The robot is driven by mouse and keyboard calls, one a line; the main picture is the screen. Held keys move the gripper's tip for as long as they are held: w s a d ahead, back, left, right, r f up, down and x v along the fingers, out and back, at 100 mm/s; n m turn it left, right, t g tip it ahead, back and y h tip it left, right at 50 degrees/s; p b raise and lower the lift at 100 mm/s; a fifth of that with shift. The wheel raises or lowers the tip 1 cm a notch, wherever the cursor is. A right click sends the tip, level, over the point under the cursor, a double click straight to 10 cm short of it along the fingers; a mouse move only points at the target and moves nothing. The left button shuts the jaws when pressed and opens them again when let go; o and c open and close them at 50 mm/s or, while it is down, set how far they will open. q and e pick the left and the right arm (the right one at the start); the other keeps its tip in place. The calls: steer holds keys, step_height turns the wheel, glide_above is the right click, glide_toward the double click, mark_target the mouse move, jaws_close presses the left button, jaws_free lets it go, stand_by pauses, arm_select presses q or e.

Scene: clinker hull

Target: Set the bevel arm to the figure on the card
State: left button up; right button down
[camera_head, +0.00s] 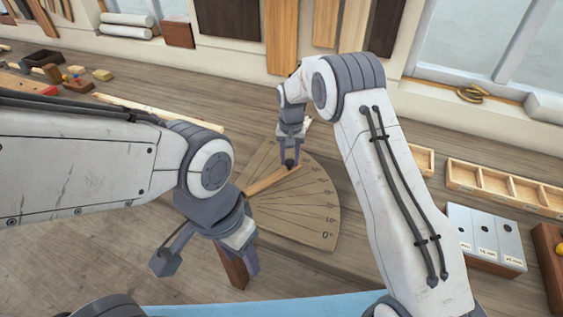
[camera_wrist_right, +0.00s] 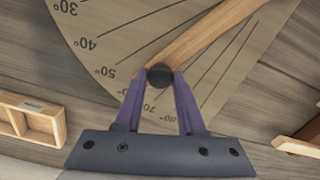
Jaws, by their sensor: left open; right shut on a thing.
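The wooden bevel arm (camera_head: 270,181) lies across a fan-shaped degree board (camera_head: 318,218), marked from 0° upward. My right gripper (camera_head: 290,160) is shut on the dark round knob at the arm's outer end. The right wrist view shows the knob (camera_wrist_right: 160,76) between the fingertips, with the arm (camera_wrist_right: 205,40) running to the upper right. The knob end sits between the 50° and 70° labels; the arm and gripper hide the marking there. My left gripper (camera_head: 208,262) is open and empty, in front of the board's left side. I cannot make out a card with a readable figure.
Small wooden blocks and tools lie at the far left. A dark brown wooden piece (camera_head: 232,268) shows behind my left gripper. A light blue surface (camera_head: 255,308) is at the front.

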steer(key=shift+w+r, duration=0.1)
steer(key=shift+w, duration=0.05)
steer(key=c, duration=0.5)
jaws_free()
step_height(320, 180, up, 10)
steer(key=b, duration=0.2)
steer(key=shift+r+b, duration=0.2)
steer(key=shift+b, duration=0.1)
